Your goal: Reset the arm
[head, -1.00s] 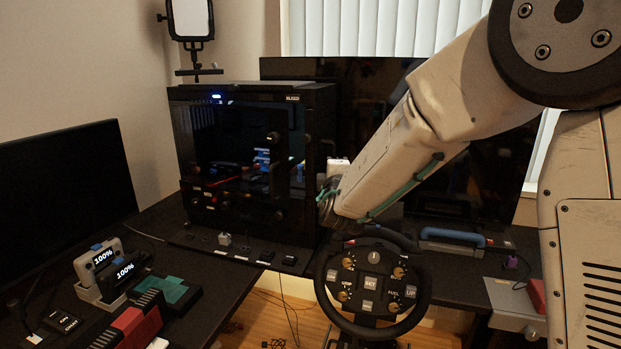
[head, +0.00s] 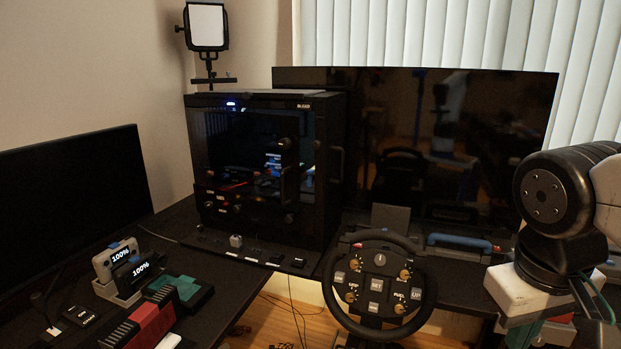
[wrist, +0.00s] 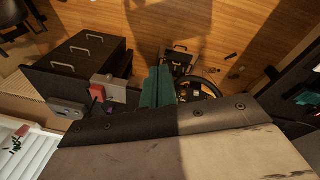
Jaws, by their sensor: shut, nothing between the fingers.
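My gripper shows in the wrist view as two green fingers (wrist: 157,87) pressed together, with nothing between them. In the head view my arm is folded at the right edge, with its dark wrist joint above a white block-like part and a bit of green finger low down. The fingertips there are not clear. The racing wheel (head: 378,236) stands clear to the left of my arm in the head view. Part of its dark rim (wrist: 211,86) shows just right of the fingers in the wrist view.
Another monitor (head: 75,205) is at the left, near battery chargers (head: 122,270). A drawer cabinet (wrist: 88,50) and wooden floor (wrist: 225,40) show in the wrist view.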

